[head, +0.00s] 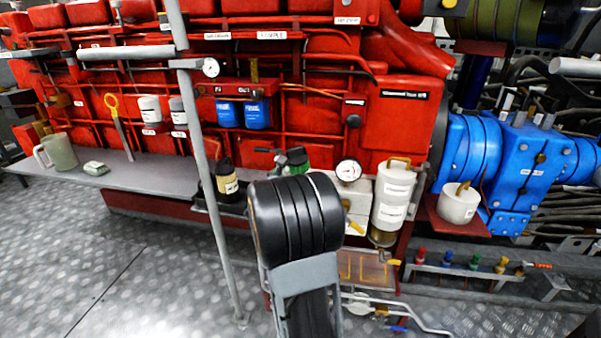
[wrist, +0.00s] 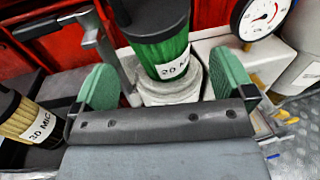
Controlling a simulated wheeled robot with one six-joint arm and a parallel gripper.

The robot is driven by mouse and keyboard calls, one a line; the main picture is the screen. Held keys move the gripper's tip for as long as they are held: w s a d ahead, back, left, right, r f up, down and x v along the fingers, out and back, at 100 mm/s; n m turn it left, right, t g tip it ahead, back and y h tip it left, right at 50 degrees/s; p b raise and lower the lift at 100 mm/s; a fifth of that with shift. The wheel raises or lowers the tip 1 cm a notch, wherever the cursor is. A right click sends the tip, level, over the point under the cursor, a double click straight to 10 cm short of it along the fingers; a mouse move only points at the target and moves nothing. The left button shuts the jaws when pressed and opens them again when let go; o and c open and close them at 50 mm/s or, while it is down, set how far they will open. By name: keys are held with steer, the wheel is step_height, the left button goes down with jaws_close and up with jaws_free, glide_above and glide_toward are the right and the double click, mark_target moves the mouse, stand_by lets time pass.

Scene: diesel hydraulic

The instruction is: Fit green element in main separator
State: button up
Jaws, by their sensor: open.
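The green element (wrist: 170,55), with a black top and a "20 MIC" label, stands at the upper middle of the wrist view. It is over a pale round housing (wrist: 168,91) that looks like the main separator; I cannot tell how deep it sits in it. My gripper (wrist: 165,75) is open, its green pads left and right of the housing and the element's lower end. I see no clear contact. In the head view, my arm hides most of this spot; a bit of green (head: 298,157) shows behind it, and I cannot tell whether it is element or pad.
A pressure gauge (head: 348,170) and white canister (head: 391,200) are close on the right. A grey post (head: 214,190) rises left of my arm. The floor at left is clear.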

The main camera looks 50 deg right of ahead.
mark_target(295, 173)
steer(key=shift+b+x, duration=0.35)
steer(key=shift+x, duration=2.55)
steer(key=shift+f, duration=0.1)
steer(key=shift+c, duration=0.3)
steer(key=c, duration=1)
steer(key=shift+c, duration=0.2)
